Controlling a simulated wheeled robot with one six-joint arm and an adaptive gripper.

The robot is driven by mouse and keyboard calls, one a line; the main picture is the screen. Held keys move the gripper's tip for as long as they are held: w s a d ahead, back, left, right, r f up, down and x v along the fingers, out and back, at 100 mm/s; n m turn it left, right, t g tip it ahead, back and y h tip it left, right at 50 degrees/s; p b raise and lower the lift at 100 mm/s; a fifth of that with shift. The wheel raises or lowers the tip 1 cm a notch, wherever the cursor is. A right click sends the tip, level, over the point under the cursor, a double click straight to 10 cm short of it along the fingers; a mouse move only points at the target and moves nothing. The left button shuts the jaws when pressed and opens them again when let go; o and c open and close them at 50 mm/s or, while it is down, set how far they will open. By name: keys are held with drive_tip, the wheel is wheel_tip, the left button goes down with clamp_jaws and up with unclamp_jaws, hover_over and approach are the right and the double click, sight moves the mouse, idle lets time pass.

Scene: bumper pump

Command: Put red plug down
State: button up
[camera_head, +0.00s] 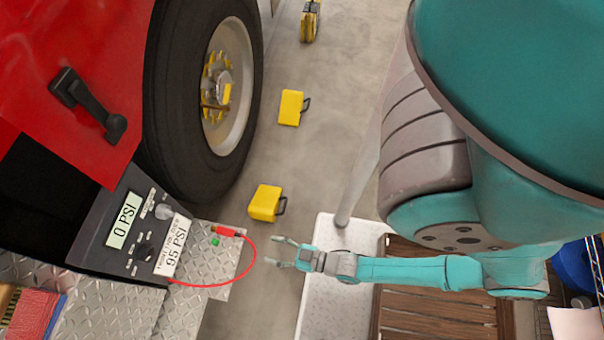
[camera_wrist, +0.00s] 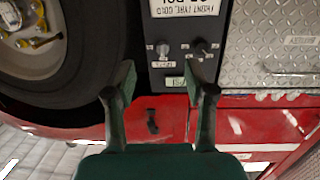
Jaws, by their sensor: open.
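The red plug (camera_head: 229,232) lies on the metal ledge (camera_head: 222,262) beside the pump panel. A thin red cable (camera_head: 250,268) loops from it back to the panel's lower edge. A small green piece (camera_head: 215,240) sits beside the plug. My gripper (camera_head: 280,252) is open and empty, to the right of the plug and apart from it. In the wrist view my gripper (camera_wrist: 162,82) has its fingers spread with nothing between them. I cannot make out the plug there.
The panel (camera_head: 125,225) shows 0 PSI, with a 95 PSI label (camera_head: 173,246); its knobs also show in the wrist view (camera_wrist: 182,50). A large tyre (camera_head: 180,90) stands behind. Yellow cases (camera_head: 266,203) (camera_head: 291,107) sit on the floor. Floor between is clear.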

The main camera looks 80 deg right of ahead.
drive_tip(key=s+a+r+g, duration=0.1)
drive_tip(key=s+r, duration=0.3)
drive_tip(key=r, duration=1)
drive_tip(key=s+r+n+g+y, duration=0.1)
drive_tip(key=s+r, duration=0.3)
drive_tip(key=r, duration=1)
drive_tip(key=shift+s+a, duration=0.2)
drive_tip(key=shift+a, duration=0.15)
